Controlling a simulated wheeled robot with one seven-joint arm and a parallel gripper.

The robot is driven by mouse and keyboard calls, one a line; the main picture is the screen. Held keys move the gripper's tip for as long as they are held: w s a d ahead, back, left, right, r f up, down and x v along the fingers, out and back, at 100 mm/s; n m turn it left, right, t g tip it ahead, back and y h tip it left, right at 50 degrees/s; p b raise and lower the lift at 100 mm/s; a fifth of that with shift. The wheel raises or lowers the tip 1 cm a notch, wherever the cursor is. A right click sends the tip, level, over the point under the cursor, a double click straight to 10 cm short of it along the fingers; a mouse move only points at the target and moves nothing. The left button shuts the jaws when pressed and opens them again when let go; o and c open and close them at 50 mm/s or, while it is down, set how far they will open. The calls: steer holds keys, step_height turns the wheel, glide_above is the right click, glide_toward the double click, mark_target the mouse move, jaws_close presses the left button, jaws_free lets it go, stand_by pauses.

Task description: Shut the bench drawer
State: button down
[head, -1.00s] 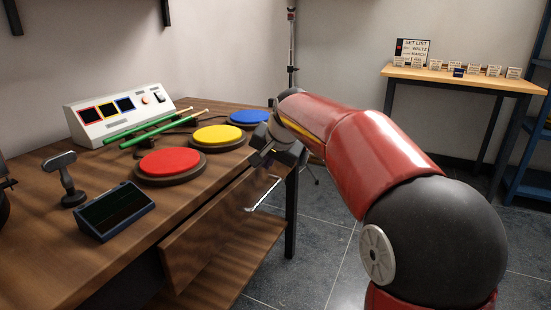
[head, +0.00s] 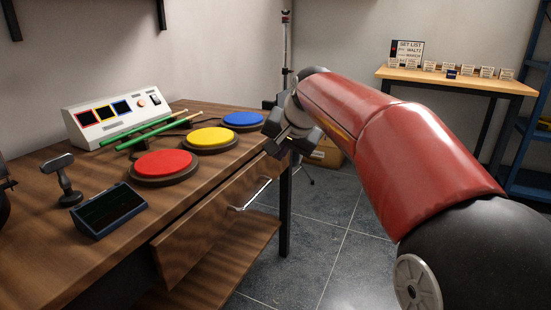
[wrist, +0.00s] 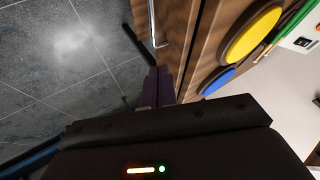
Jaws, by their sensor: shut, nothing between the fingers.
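The bench drawer (head: 205,228) is a brown wooden front under the bench top, with a thin metal handle (head: 252,194). Its left end stands out from the dark space under the bench; how far it is open I cannot tell exactly. In the wrist view the drawer front (wrist: 178,28) and handle (wrist: 154,28) are above my fingers, with a dark gap between front and bench top. My gripper (head: 285,147) is shut and empty, near the bench's right end, above and right of the handle and apart from it. Its closed fingers (wrist: 156,88) also show in the wrist view.
The bench top (head: 60,225) holds red (head: 163,163), yellow (head: 210,138) and blue (head: 243,119) pads, green sticks (head: 140,133), a white control box (head: 110,115) and a small dark screen (head: 108,210). The tiled floor (head: 330,245) right of the bench is clear.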

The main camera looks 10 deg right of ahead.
mark_target(250, 165)
steer(key=w+a+f+p, duration=0.1)
steer(key=w+f+p, duration=0.1)
steer(key=p, duration=0.1)
steer(key=w+a+f+p, duration=0.1)
steer(key=w+f+p, duration=0.1)
steer(key=w+a+f+p, duration=0.2)
steer(key=p, duration=0.1)
steer(key=shift+f+p, duration=0.15)
steer(key=shift+p, duration=0.15)
steer(key=shift+w+a, duration=0.2)
steer(key=shift+a, duration=0.1)
stand_by(0.4)
steer(key=shift+w+a+p, duration=0.35)
steer(key=shift+a, duration=0.2)
steer(key=shift+w+a+p, duration=0.35)
steer(key=shift+a, duration=0.2)
steer(key=shift+d, duration=0.1)
